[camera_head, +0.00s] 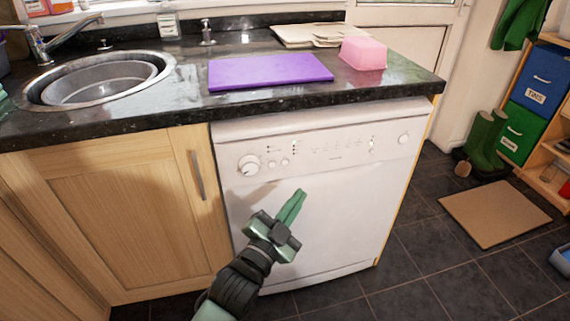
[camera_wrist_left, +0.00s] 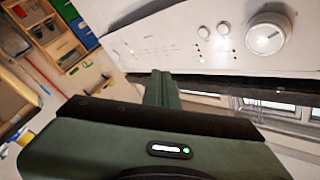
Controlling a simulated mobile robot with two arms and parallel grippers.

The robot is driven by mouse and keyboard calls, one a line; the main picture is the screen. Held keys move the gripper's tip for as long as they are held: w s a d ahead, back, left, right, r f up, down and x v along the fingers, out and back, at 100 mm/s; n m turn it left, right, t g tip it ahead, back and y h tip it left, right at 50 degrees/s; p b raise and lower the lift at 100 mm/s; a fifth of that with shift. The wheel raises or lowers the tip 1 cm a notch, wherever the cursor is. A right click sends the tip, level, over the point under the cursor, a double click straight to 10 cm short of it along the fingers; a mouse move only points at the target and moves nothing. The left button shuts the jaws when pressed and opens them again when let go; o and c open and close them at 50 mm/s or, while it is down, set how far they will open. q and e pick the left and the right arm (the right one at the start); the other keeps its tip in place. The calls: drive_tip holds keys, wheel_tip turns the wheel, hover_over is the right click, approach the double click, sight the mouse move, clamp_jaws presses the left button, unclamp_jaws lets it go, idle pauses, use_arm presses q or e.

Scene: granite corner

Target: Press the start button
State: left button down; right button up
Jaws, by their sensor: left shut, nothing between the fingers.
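The white dishwasher (camera_head: 310,225) stands under the counter with its control panel along the top. The panel has a large round dial (camera_head: 249,165) at its left, two small round buttons (camera_head: 278,162) beside it, and another round button (camera_head: 404,139) at its far right. I cannot read which is the start button. The dial (camera_wrist_left: 265,38) and the small buttons (camera_wrist_left: 213,30) also show in the left wrist view. My left gripper (camera_head: 293,206) is shut and empty, in front of the door below the panel. Its closed fingers (camera_wrist_left: 162,88) point toward the panel. My right gripper is not in view.
The dark counter (camera_head: 190,98) overhangs the panel and carries a purple board (camera_head: 270,70) and a pink block (camera_head: 363,53). A wooden cupboard (camera_head: 120,205) with a metal handle adjoins on the left. Tiled floor (camera_head: 430,255) is open to the right, before a brown mat (camera_head: 494,211).

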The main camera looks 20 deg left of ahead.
sight(285, 162)
use_arm(q)
drive_tip(key=shift+w+a+b, duration=0.3)
drive_tip(key=shift+w+a, duration=0.5)
drive_tip(key=shift+w, duration=0.4)
drive_tip(key=shift+w+a+b, duration=0.35)
drive_tip(key=shift+w+a, duration=0.5)
drive_tip(key=shift+w, duration=0.4)
drive_tip(key=shift+w+a+b, duration=0.3)
drive_tip(key=shift+w+a, duration=0.5)
drive_tip(key=shift+w, duration=0.4)
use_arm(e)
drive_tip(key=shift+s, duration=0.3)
use_arm(q)
drive_tip(key=shift+w+a, duration=0.1)
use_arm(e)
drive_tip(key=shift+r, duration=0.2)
use_arm(q)
drive_tip(key=shift+w+a, duration=0.15)
drive_tip(key=shift+w, duration=0.1)
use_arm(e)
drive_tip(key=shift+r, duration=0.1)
